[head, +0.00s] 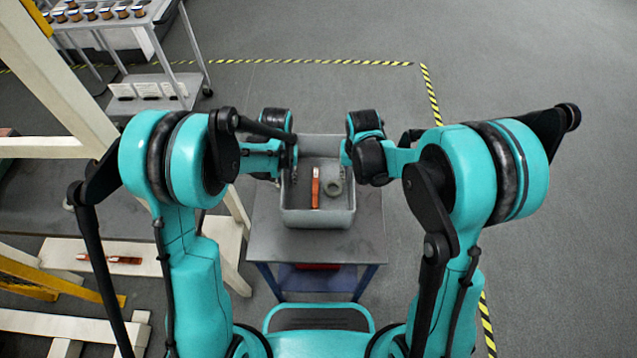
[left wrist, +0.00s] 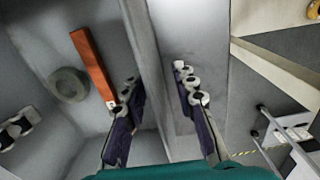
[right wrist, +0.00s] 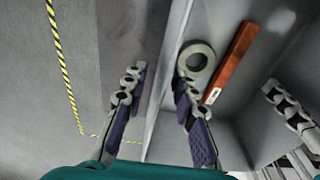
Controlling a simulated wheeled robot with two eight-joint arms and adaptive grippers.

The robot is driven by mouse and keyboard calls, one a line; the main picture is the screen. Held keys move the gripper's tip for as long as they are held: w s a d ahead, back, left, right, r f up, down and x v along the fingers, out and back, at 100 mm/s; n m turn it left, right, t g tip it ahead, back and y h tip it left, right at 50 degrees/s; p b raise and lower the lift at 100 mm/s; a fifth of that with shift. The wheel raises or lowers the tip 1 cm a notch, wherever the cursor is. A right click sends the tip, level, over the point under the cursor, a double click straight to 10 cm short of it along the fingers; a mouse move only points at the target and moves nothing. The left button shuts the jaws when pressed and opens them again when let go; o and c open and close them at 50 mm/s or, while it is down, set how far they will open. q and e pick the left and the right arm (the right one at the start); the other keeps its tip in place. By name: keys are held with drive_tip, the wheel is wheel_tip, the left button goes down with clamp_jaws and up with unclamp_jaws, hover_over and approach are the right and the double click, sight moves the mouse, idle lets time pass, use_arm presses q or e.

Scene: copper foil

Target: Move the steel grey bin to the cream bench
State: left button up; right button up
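The steel grey bin (head: 319,218) stands on a grey table in the middle of the head view. An orange-brown bar (head: 316,187) and a grey ring (head: 333,188) lie inside it. My left gripper (left wrist: 160,105) is open, with one finger inside the bin and one outside its left wall. My right gripper (right wrist: 158,95) is open, with its fingers on either side of the bin's right wall. Both grippers look empty, with gaps beside the wall. What looks like the cream bench (head: 155,262) is at the left, with another orange-brown piece (head: 110,259) on it.
The grey table (head: 280,248) has blue legs and a lower shelf with something red on it. A metal trolley (head: 150,82) with several jars stands at the upper left. Cream posts and yellow bars crowd the left side. The floor at right is clear inside yellow-black tape (head: 430,95).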

use_arm(q)
drive_tip(key=shift+f, duration=0.6)
use_arm(e)
drive_tip(key=shift+w+f, duration=0.1)
drive_tip(key=shift+f, duration=0.45)
use_arm(q)
clamp_jaws()
use_arm(e)
clamp_jaws()
use_arm(q)
drive_tip(key=shift+r, duration=0.15)
use_arm(e)
drive_tip(key=shift+r, duration=0.15)
